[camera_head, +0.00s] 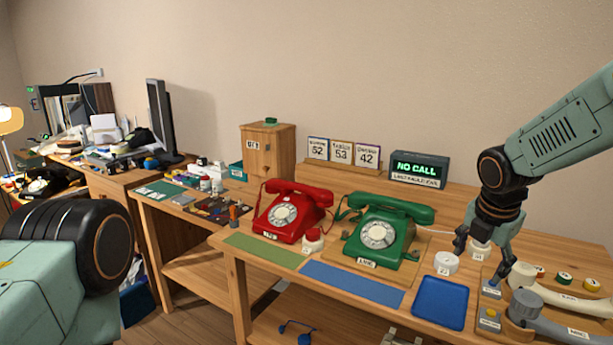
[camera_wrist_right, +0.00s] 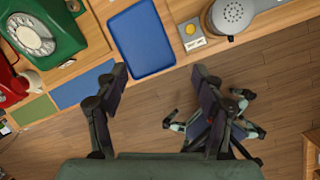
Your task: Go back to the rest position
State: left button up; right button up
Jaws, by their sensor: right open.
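My right gripper (camera_head: 479,262) hangs from the arm at the right, with its fingers apart and nothing between them. It is in front of the right part of the desk, near the blue tray (camera_head: 440,303) and a small white round piece (camera_head: 446,263). In the right wrist view the gripper (camera_wrist_right: 162,78) is open and empty, with the blue tray (camera_wrist_right: 142,40) beyond its fingertips. My left arm shows only as a thick link and dark joint at lower left; its gripper is out of view.
A red dial phone (camera_head: 291,211) and a green dial phone (camera_head: 386,230) stand on the desk with handsets on. A "NO CALL" display (camera_head: 418,170) and number cards (camera_head: 342,152) stand behind. Wooden floor (camera_wrist_right: 90,135) is below the desk.

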jog(key=s+a+f+m+t+y, duration=0.1)
jog(key=s+a+f+m, duration=0.3)
jog(key=f+m, duration=0.45)
jog(key=s+a+f+m+t+y, duration=0.1)
jog(key=s+a+f+m+y, duration=0.1)
jog(key=a+f+m, duration=0.45)
jog(key=s+f+m+g, duration=0.1)
jog(key=s+f+m, duration=0.2)
jog(key=s, duration=0.8)
jog(key=s+f+m+g+h, duration=0.1)
jog(key=s+f+m+g, duration=0.1)
jog(key=s+f, duration=0.5)
jog(key=s+f+m+g, duration=0.2)
jog(key=s+f+m, duration=0.2)
jog(key=s, duration=1.1)
jog(key=shift+f+m, duration=0.4)
jog(key=shift+f, duration=0.35)
